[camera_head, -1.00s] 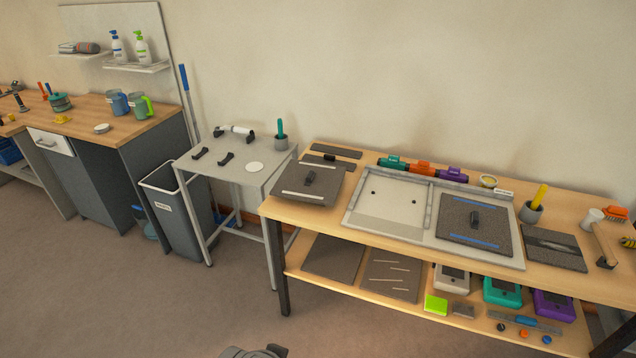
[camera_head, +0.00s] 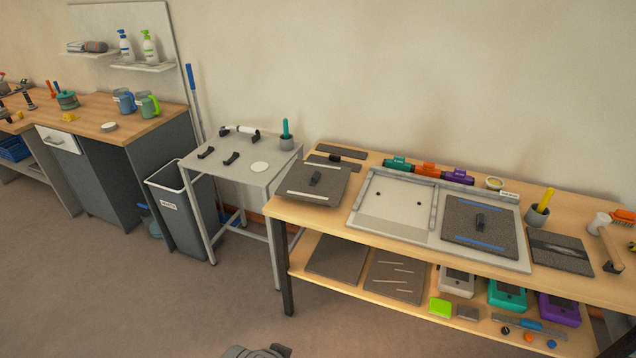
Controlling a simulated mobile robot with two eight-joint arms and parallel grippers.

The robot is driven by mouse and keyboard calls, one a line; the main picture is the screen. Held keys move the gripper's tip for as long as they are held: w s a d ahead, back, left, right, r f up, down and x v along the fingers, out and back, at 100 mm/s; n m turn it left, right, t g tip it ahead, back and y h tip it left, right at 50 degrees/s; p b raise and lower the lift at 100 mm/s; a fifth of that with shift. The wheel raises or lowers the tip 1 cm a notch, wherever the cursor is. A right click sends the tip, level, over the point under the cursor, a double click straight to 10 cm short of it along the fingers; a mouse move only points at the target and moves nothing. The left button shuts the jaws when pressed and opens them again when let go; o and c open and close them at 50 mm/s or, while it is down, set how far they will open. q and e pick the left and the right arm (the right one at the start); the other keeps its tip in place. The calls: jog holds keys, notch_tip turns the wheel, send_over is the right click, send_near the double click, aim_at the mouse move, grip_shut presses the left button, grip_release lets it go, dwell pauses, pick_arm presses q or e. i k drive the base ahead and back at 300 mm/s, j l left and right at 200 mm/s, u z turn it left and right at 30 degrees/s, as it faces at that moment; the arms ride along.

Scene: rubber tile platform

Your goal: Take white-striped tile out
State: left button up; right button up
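A dark grey tile with white stripes along its far and near edges (camera_head: 330,193) lies at the left end of the wooden bench, with a black handle (camera_head: 315,179) on its middle. To its right, a pale two-bay frame (camera_head: 432,231) lies on the bench. Its left bay (camera_head: 397,202) holds no tile. Its right bay holds a dark tile with blue stripes (camera_head: 465,214) and a black handle. Neither of my grippers is in view.
The bench's lower shelf holds a plain dark tile (camera_head: 335,257), a tile with several thin pale lines (camera_head: 390,279) and several boxes. A grey side table (camera_head: 255,184) and a bin (camera_head: 178,215) stand left of the bench. Open floor (camera_head: 150,300) lies in front.

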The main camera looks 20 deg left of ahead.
aim_at(325, 184)
jog(key=i+u, duration=0.15)
jog(key=i, duration=1.3)
